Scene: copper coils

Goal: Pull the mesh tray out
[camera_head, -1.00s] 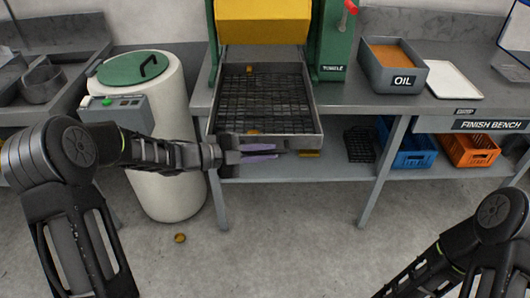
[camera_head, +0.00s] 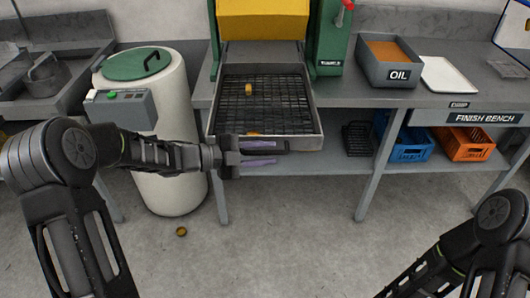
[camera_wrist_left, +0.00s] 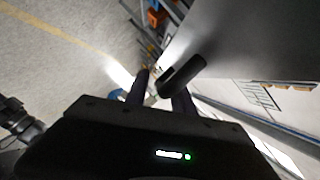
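The mesh tray (camera_head: 320,129), a grey-framed tray with a dark mesh floor, sticks out from under the green and yellow tumbler (camera_head: 264,22). Small yellow-orange pieces (camera_head: 248,89) lie in it. My left gripper (camera_head: 276,153) is at the tray's front edge, its purple-tipped fingers apart, one above the other. In the left wrist view the dark, rounded tray handle (camera_wrist_left: 184,73) lies between or just beyond the fingertips, closer to the right finger, with a gap by the left one. My right arm shows at lower right; its gripper is out of view.
A white drum with a green lid (camera_head: 168,185) stands left of the tray. An oil bin (camera_head: 388,68) and white tray (camera_head: 449,76) are on the bench. Blue (camera_head: 411,149) and orange (camera_head: 466,148) crates sit on the lower shelf.

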